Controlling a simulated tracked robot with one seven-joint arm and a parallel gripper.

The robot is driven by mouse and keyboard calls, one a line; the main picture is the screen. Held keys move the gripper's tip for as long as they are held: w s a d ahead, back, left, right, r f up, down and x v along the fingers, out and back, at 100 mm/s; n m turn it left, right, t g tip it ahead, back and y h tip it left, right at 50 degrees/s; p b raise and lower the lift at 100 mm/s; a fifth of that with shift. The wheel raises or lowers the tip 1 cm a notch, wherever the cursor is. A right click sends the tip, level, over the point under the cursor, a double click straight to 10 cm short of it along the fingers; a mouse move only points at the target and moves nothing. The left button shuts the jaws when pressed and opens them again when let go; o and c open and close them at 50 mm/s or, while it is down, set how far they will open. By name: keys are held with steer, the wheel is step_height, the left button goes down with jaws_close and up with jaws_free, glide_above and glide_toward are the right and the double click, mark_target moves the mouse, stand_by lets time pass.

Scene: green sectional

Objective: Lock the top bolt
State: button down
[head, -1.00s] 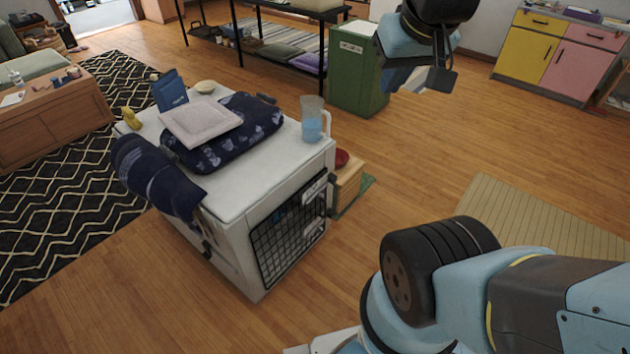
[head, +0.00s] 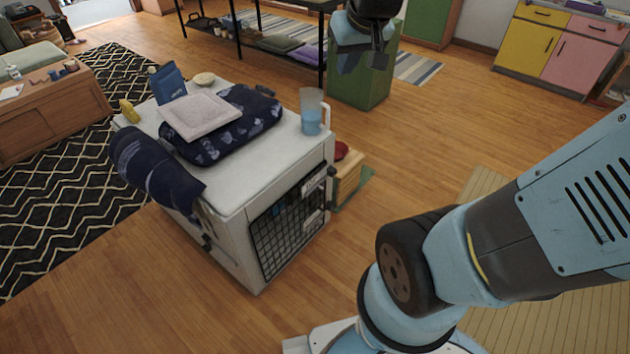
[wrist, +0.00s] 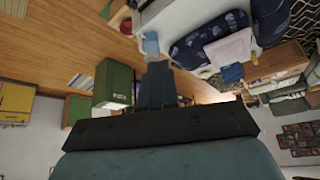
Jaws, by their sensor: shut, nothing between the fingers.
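The white pet crate (head: 235,255) stands on the wood floor left of centre in the head view, its dark wire door (head: 285,235) facing front right. A pale upper bolt plate (head: 312,186) and a pale lower one (head: 313,219) sit along the door's right edge. They are too small to tell whether either bolt is thrown. My gripper (head: 378,59) is in the air, above and right of the crate in the picture, apart from it. Its shut, empty fingers also show in the wrist view (wrist: 157,80). The door is hidden in the wrist view.
A wooden box (head: 348,176) stands beside the crate. Floor in front is clear.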

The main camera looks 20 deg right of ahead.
mark_target(320, 188)
steer(key=w+a+f+n, duration=0.1)
steer(key=w+a+f, duration=0.1)
steer(key=w+f, duration=1)
steer(key=w+a+f+n, duration=0.1)
steer(key=w+a+f, duration=0.1)
steer(key=w+f, duration=1)
steer(key=s+f+n+h, duration=0.1)
steer(key=s+f, duration=0.2)
steer(key=f, duration=1.4)
steer(key=s+d+f+n+t+h, duration=0.1)
steer(key=s+f, duration=0.3)
steer(key=f, duration=1.3)
steer(key=shift+f+n+h, duration=0.3)
steer(key=shift+f+n, duration=0.05)
steer(key=shift+n, duration=0.15)
steer(key=shift+d, duration=0.15)
steer(key=w+d+f, duration=0.4)
steer(key=w+f, duration=0.4)
steer(key=shift+d, duration=0.4)
